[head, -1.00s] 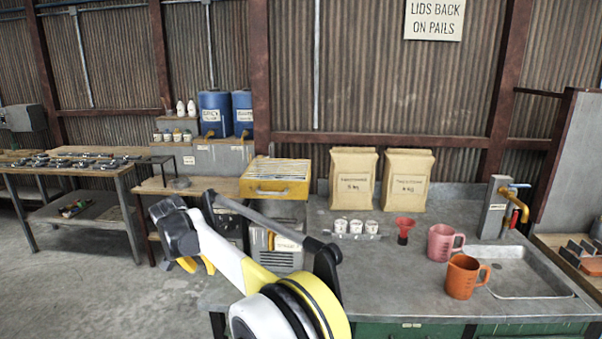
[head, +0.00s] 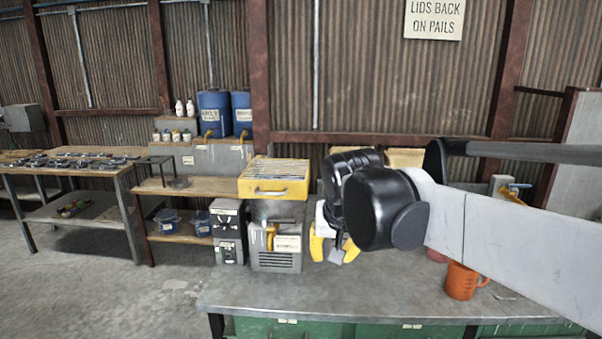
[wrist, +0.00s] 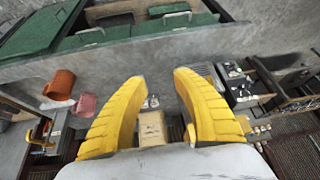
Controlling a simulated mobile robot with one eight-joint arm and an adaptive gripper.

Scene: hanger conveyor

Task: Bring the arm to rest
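My gripper (head: 334,248) shows in the head view past the dark wrist joints, above the back part of the grey workbench (head: 265,298). Its yellow fingers point down and stand apart. In the wrist view my gripper (wrist: 157,78) also has its two yellow fingers spread, with nothing between the tips. The bench top shows below them. My arm reaches in from the right of the head view and hides much of the bench's back and right side.
An orange jug (head: 461,281) stands on the bench at the right, with a pink jug (wrist: 85,104) beside it. Paper bags (head: 405,157) are partly hidden behind my arm. A yellow box (head: 273,180) stands left of my gripper. The bench front is clear.

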